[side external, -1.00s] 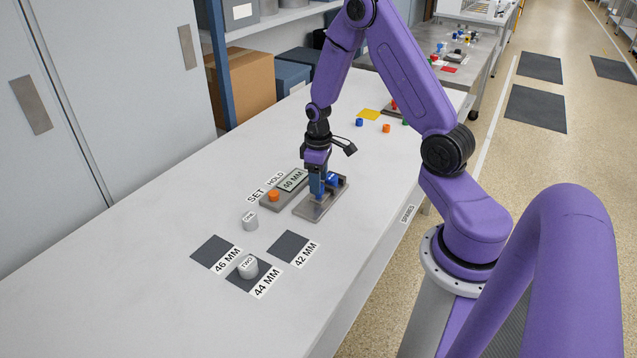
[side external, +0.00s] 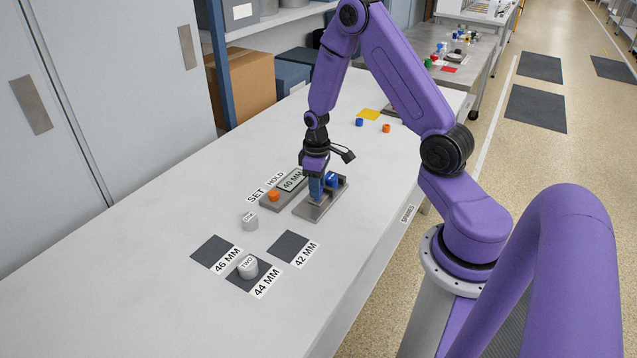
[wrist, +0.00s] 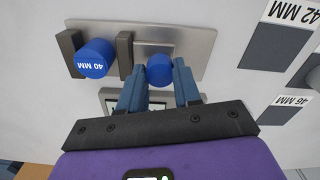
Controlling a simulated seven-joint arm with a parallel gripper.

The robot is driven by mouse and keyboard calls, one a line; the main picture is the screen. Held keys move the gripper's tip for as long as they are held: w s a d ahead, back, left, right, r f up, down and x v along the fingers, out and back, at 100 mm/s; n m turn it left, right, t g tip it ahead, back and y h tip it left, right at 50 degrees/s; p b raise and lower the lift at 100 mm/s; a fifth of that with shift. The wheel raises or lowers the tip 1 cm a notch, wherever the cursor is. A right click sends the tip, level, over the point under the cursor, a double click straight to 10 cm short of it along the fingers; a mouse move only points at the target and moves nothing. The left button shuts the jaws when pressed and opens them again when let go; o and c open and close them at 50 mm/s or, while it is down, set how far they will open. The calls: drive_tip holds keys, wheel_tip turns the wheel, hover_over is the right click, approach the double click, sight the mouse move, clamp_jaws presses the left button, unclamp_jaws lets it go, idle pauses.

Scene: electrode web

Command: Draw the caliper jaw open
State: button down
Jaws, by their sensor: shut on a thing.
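The caliper is a grey base plate (side external: 312,212) with two dark upright jaws, the outer one (wrist: 69,53) and the one nearer my gripper (wrist: 125,53). A blue cylinder marked 40 MM (wrist: 95,60) sits between the jaws; it also shows in the side view (side external: 331,180). A gap shows between it and the nearer jaw. My gripper (wrist: 160,88) points down over the plate, its blue fingers shut on a round blue knob (wrist: 159,69) beside the nearer jaw. In the side view my gripper (side external: 315,195) largely hides that knob.
A readout box (side external: 292,181) reads 40 MM, with an orange piece (side external: 274,195) near SET. Cylinder ONE (side external: 250,221) stands on the bare table; cylinder TWO (side external: 248,266) stands on the 44 MM mat. The 46 MM mat (side external: 213,252) and 42 MM mat (side external: 288,246) are empty.

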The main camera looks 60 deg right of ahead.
drive_tip(key=shift+a, duration=1.4)
drive_tip(key=c, duration=0.8)
unclamp_jaws()
drive_tip(key=shift+r, duration=0.15)
drive_tip(key=shift+d+r, duration=0.1)
drive_tip(key=shift+r, duration=0.2)
wheel_tip(320, 180, up, 17)
drive_tip(key=shift+f, duration=0.2)
drive_tip(key=shift+r, duration=4)
drive_tip(key=shift+a, duration=0.2)
